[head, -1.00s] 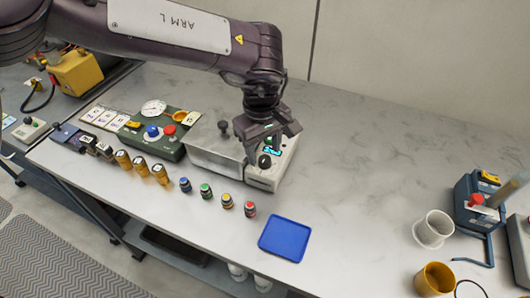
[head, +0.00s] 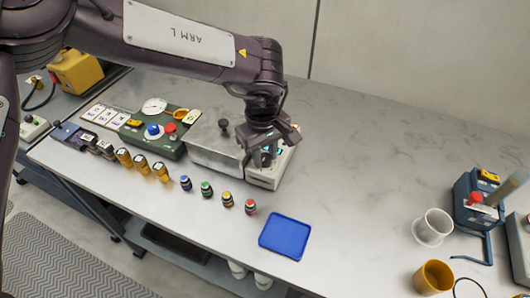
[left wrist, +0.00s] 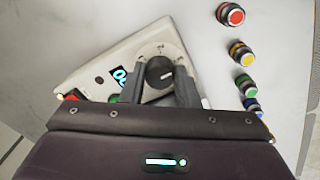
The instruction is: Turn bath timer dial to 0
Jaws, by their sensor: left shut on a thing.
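The bath timer dial (left wrist: 158,72) is a round black knob with a white mark on a light round scale plate, seen in the left wrist view. It sits on the grey-white control panel of the bath (head: 268,180). A lit cyan display (left wrist: 119,77) lies beside it, with its digits partly cut off by a finger. My left gripper (left wrist: 160,84) has a finger on each side of the dial and is shut on it. In the head view the left gripper (head: 264,158) covers the dial. My right gripper is not in view.
A lidded metal bath body (head: 215,150) with a black knob adjoins the panel. A green control box (head: 160,133) stands further left. Several small capped jars (head: 206,189) line the front, beside a blue tray (head: 285,236). The middle right of the table is clear.

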